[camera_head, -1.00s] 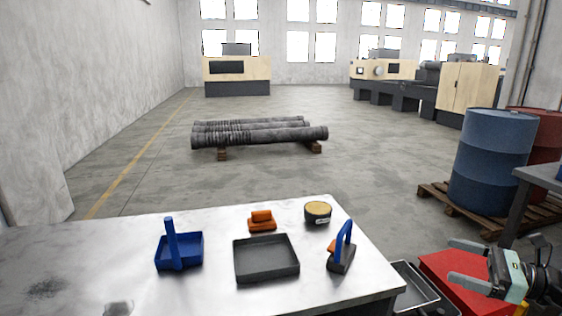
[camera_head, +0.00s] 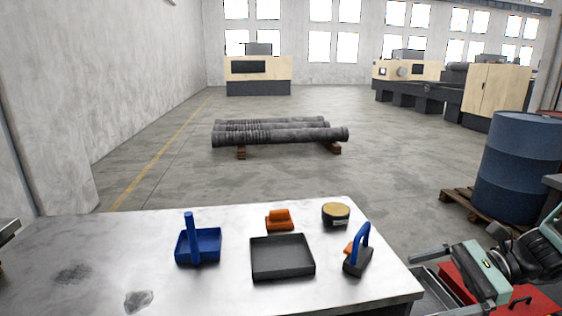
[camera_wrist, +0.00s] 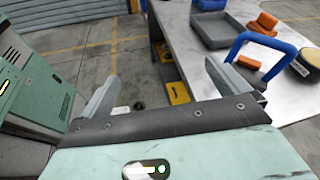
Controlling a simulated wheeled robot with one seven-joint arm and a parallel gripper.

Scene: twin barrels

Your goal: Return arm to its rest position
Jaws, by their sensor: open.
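My gripper (camera_head: 424,272) is at the right edge of the metal table, beside the blue-handled tool, with its fingers pointing left. In the wrist view my gripper (camera_wrist: 160,82) has its two fingers spread apart with nothing between them. My arm comes in from the right side of the head view. The blue-handled tool (camera_head: 360,252) stands on the table close to the fingers; its blue handle also shows in the wrist view (camera_wrist: 262,38), behind the right finger. Whether they touch cannot be told.
The metal table (camera_head: 215,292) bears a blue tray (camera_head: 210,245), a black tray (camera_head: 282,257), an orange block (camera_head: 279,220) and a round tin (camera_head: 336,213). A red box (camera_head: 520,298) lies below my arm. A blue barrel (camera_head: 518,165) stands on a pallet at right.

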